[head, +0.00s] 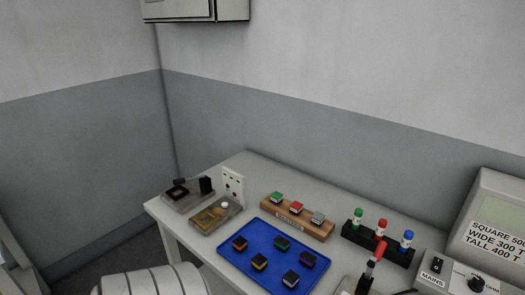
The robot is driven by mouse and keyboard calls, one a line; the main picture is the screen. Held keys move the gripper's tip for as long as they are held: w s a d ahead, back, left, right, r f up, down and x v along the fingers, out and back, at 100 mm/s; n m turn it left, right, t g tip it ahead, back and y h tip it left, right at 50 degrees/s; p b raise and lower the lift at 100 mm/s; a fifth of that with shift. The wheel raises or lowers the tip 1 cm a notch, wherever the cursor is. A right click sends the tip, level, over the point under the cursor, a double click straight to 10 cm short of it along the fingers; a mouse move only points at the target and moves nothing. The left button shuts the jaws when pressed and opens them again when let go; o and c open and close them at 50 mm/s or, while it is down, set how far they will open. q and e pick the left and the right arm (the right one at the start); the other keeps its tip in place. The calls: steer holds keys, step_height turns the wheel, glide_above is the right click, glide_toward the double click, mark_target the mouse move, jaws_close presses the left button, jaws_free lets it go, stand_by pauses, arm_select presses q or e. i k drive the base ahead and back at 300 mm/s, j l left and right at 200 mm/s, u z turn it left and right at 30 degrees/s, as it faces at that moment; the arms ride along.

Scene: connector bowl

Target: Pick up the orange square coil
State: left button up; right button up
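A small dark block with an orange-brown band, which looks like the orange square coil (240,243), sits at the left of the blue tray (253,227) on the table. Several similar coils share the tray: a yellow-banded one (259,262) in front of it, a green one (282,243) to its right, a purple one (308,260) and a grey one (291,280). They stand apart from each other. Neither of my grippers shows in the head view.
Behind the tray is a wooden rack (290,220) with green, red and grey-topped pieces. A black holder (376,243) with coloured bottles stands right. Wooden-based fixtures (213,215) stand left.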

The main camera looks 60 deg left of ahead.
mark_target(240, 244)
steer(key=u, duration=2.05)
steer(key=i+j+z, duration=0.1)
steer(key=j, duration=0.3)
steer(key=i+j+z, duration=0.1)
steer(key=j, duration=0.3)
